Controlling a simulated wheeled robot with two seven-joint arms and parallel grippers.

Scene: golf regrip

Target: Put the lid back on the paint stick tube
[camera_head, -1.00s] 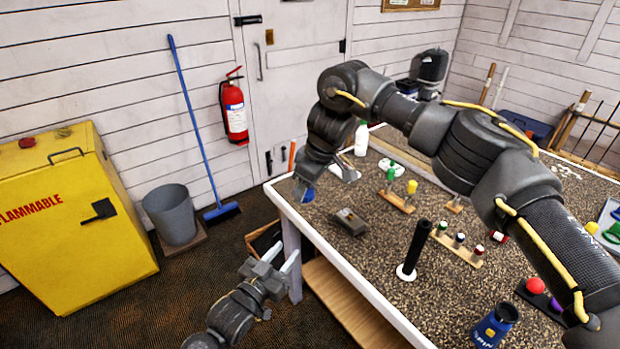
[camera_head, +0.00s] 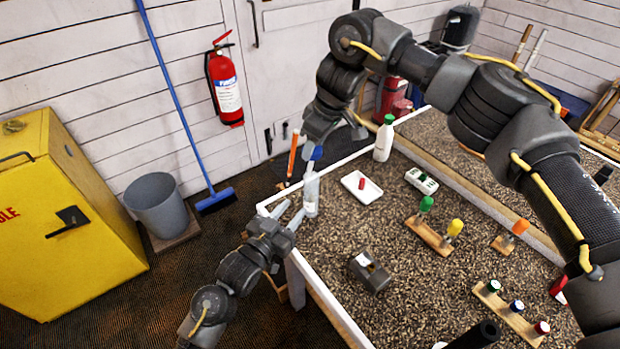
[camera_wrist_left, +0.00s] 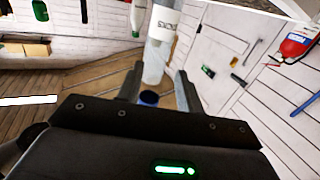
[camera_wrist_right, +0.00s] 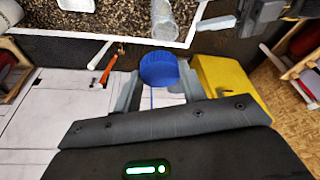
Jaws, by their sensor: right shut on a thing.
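My right gripper (camera_wrist_right: 160,84) is shut on the blue lid (camera_wrist_right: 158,68), which also shows in the head view (camera_head: 317,153). The lid is held above the tube's top, apart from it. My left gripper (camera_head: 293,213) is open beside the tube, its fingers pointing at it with gaps on both sides. I cannot tell whether a finger touches the tube.
A white tray (camera_head: 372,193), a white green-capped bottle (camera_head: 384,138) and a dark grey block (camera_head: 369,272) are on the table. Racks with coloured caps (camera_head: 430,238) stand to the right. An orange-handled hammer (camera_head: 293,153) is behind the tube. The table's left edge is close.

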